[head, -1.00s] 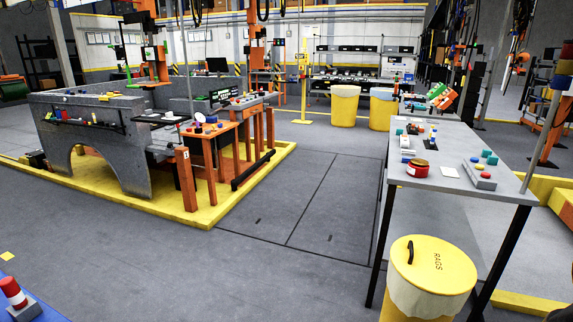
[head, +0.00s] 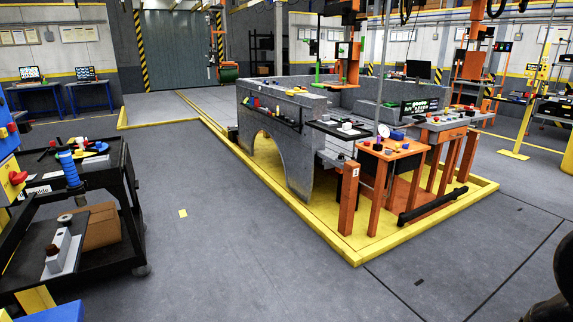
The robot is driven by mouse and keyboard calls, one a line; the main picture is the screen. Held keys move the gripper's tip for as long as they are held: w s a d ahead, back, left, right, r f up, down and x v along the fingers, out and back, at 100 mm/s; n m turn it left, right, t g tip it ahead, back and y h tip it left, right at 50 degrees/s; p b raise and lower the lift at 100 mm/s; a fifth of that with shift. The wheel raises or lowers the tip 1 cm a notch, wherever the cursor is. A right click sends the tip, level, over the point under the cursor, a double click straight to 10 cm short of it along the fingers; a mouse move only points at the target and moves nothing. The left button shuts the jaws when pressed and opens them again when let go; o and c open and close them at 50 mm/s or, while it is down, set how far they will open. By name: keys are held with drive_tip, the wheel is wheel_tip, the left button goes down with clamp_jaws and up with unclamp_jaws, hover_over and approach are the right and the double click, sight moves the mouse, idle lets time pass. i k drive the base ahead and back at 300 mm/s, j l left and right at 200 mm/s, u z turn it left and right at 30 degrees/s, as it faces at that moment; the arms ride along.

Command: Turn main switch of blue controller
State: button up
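A blue cabinet (head: 5,141), perhaps the blue controller, shows at the left edge of the head view and is mostly cut off by the frame. On its side is a red knob (head: 18,177) on a yellow part, which looks like a rotary switch. I cannot tell its turn position. My gripper is not recognisable in this view; a dark shape at the lower right edge may be part of my arm.
A black cart (head: 128,235) with tools and a cardboard box (head: 100,228) stands beside the blue cabinet. A grey truck-bed body (head: 283,150) and an orange table (head: 392,150) stand on a yellow-edged platform (head: 350,254).

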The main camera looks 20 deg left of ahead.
sight(16, 179)
drive_tip(key=i+u, duration=0.25)
drive_tip(key=i, duration=0.65)
drive_tip(key=i+l+u, duration=0.25)
drive_tip(key=i, duration=0.65)
drive_tip(key=i+u, duration=0.15)
drive_tip(key=u, duration=2.4)
drive_tip(key=i, duration=0.05)
